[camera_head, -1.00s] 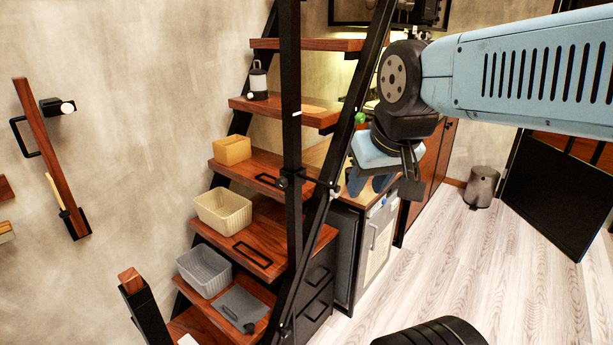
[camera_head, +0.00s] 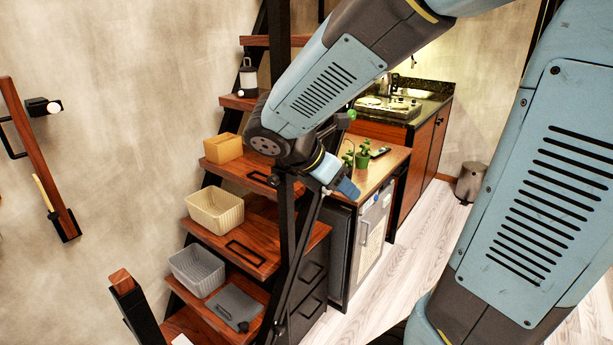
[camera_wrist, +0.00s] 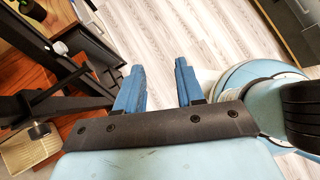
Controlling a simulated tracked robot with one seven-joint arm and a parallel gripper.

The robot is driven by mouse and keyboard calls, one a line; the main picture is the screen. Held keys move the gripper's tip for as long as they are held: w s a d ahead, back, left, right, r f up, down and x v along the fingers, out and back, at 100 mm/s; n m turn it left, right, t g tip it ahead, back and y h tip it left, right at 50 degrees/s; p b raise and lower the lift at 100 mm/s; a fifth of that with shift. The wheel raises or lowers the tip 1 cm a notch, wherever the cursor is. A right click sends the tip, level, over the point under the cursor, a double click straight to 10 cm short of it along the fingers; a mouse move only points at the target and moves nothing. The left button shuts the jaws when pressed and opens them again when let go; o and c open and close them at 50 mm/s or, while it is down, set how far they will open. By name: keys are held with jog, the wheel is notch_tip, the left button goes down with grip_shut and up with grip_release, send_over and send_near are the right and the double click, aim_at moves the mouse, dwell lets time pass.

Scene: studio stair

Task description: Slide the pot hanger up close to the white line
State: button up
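My gripper (camera_head: 345,187) is beside the black stair post and the slanted handrail (camera_head: 303,240), on the side toward the wooden counter. In the wrist view my gripper (camera_wrist: 158,82) shows two blue fingers held apart, with only floor between them. A small black fitting (camera_head: 273,181) sits on the upright black post (camera_head: 284,225), just below my arm; it may be the pot hanger, but I cannot tell surely. My arm covers the post above it, and I cannot see the white line now. Black bars (camera_wrist: 60,100) cross the left of the wrist view.
Wooden stair treads hold a yellow box (camera_head: 223,148), a cream basket (camera_head: 214,213) and a grey basket (camera_head: 197,270). The counter (camera_head: 396,160) has small green plants (camera_head: 362,156) behind my gripper. Pale floor (camera_head: 397,285) is open at the right.

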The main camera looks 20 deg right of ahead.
jog(key=w+a+f+n+t+h, duration=0.2)
jog(key=w+a+f+n+t, duration=0.15)
jog(key=w+a+n, duration=0.55)
jog(key=w+a+f+n+t+h, duration=0.25)
jog(key=w+n+t, duration=0.2)
jog(key=n, duration=0.85)
jog(key=x, duration=1.3)
jog(key=shift+w, duration=0.2)
jog(key=shift+c, duration=0.5)
grip_shut()
